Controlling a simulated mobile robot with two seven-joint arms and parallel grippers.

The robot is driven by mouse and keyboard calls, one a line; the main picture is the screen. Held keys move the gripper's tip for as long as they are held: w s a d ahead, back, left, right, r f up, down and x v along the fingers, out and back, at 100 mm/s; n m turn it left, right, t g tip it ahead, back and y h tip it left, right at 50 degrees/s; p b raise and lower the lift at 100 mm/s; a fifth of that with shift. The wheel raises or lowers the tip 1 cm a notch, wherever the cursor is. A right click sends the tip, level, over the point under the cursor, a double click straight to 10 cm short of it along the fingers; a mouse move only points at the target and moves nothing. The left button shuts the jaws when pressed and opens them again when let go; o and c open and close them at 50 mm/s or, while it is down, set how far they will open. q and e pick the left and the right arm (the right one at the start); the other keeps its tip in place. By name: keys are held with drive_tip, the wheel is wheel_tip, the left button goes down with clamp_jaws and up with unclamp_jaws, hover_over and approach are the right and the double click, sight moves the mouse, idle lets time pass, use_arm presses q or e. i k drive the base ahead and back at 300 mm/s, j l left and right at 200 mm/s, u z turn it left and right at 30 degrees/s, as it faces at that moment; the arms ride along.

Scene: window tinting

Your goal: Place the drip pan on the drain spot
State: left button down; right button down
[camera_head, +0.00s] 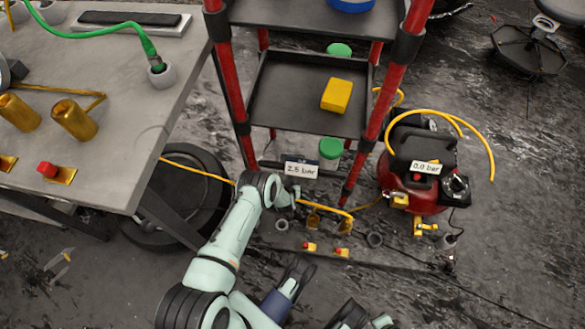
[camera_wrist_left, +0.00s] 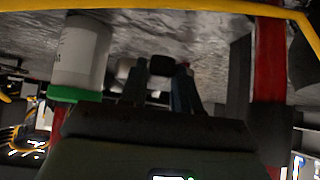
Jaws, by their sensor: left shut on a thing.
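My left arm (camera_head: 222,250) reaches up from the bottom of the head view. Its hand end is near the lower front of the red-posted cart, and its fingertips cannot be made out there. In the left wrist view the left gripper (camera_wrist_left: 160,85) shows two bluish-grey fingers by a dark slab (camera_wrist_left: 150,125). It is shut on a dark thing, too shadowed to name surely as the drip pan. Dark and pale parts of my arms show at the bottom of the head view; the right gripper's fingers are unclear. I cannot pick out the drain spot.
The red-posted cart's shelf (camera_head: 290,100) holds a yellow block (camera_head: 336,95). A white cylinder (camera_wrist_left: 82,50) with a green lid is close to my left gripper. A red compressor (camera_head: 412,185) stands at right. A grey workbench (camera_head: 130,150) is at left. A yellow hose (camera_head: 200,170) crosses the floor.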

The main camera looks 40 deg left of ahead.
sight(408, 254)
drive_tip(key=k+l, duration=0.8)
